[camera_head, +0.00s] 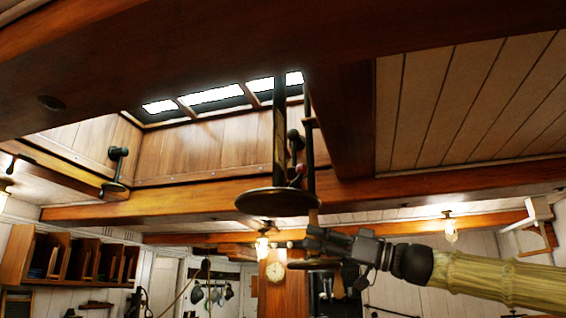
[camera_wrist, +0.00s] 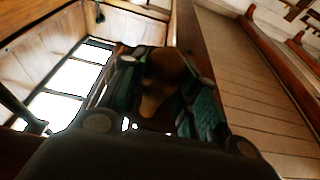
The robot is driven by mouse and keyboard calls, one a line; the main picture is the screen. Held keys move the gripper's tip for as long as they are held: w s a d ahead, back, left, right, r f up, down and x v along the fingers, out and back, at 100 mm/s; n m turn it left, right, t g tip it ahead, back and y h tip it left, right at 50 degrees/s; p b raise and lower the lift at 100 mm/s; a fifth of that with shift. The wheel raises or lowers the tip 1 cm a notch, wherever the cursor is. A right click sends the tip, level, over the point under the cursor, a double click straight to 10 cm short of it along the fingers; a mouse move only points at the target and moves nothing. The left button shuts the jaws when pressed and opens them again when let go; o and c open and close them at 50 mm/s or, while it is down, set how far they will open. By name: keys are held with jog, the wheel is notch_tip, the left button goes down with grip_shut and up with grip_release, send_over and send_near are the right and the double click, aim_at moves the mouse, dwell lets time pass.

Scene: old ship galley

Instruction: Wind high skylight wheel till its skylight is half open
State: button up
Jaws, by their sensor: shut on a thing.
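A dark round wheel (camera_head: 278,203) hangs high in the head view, on a vertical shaft (camera_head: 279,130) below the skylight (camera_head: 215,97). A tan wooden handle (camera_head: 313,216) hangs down at the wheel's right edge. My gripper (camera_head: 312,236) reaches in from the right, just under the wheel, and is shut on the handle. In the wrist view, the brown handle (camera_wrist: 162,85) sits between the two green-padded fingers. The skylight's bright panes also show in the wrist view (camera_wrist: 72,85). I cannot tell how far the skylight is open.
A beam (camera_head: 430,188) crosses behind my arm. Lamps (camera_head: 262,245) hang from the ceiling, with shelves (camera_head: 50,252) at the left.

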jog(key=w+a+f+b, duration=0.1)
jog(key=w+a, duration=0.5)
jog(key=w, duration=0.3)
jog(key=s+a+b, duration=0.2)
jog(key=a+b, duration=0.3)
jog(key=a, duration=0.5)
jog(key=shift+s+r, duration=0.2)
jog(key=shift+r, duration=0.05)
jog(key=shift+b, duration=0.35)
